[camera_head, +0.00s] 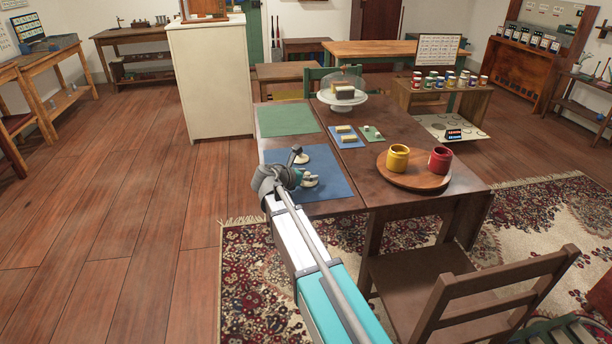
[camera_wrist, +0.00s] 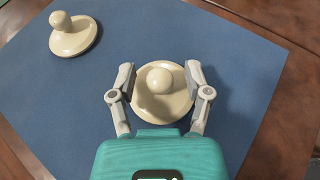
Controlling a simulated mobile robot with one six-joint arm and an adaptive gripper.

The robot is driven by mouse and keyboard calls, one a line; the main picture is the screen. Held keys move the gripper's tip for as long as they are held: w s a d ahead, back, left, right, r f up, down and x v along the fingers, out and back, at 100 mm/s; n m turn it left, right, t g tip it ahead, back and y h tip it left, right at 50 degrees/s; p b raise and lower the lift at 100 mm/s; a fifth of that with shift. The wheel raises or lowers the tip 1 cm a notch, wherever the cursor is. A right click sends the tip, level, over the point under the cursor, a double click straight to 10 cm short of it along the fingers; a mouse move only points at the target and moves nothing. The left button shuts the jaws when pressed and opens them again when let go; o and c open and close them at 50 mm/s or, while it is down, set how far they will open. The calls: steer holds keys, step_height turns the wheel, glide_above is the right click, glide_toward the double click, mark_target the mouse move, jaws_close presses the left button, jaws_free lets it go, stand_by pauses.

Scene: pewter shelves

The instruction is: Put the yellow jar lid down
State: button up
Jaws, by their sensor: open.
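Two cream lids with round knobs lie on the blue mat (camera_head: 335,187), and both look alike. In the wrist view, one lid (camera_wrist: 150,108) is between the fingers of my gripper (camera_wrist: 160,74), knob up, and appears to rest on the mat. The fingers are open on either side of its knob, with gaps showing. The other lid (camera_wrist: 72,40) lies apart at the upper left. I cannot tell by colour which belongs to the yellow jar (camera_head: 397,160). The yellow jar and the red jar (camera_head: 439,161) stand open-topped on a round wooden board (camera_head: 408,181).
A green mat (camera_head: 287,120) lies behind the blue mat on the table. A cake stand (camera_head: 342,103) with a clear dome stands farther back. A wooden chair (camera_head: 480,300) is at the near side.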

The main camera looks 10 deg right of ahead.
steer(key=shift+r, duration=0.1)
steer(key=shift+s+a+r+p, duration=0.3)
steer(key=shift+a+p, duration=0.1)
steer(key=shift+p, duration=0.05)
steer(key=p+v, duration=0.4)
steer(key=v, duration=0.7)
steer(key=shift+f, duration=0.15)
steer(key=shift+s, duration=0.1)
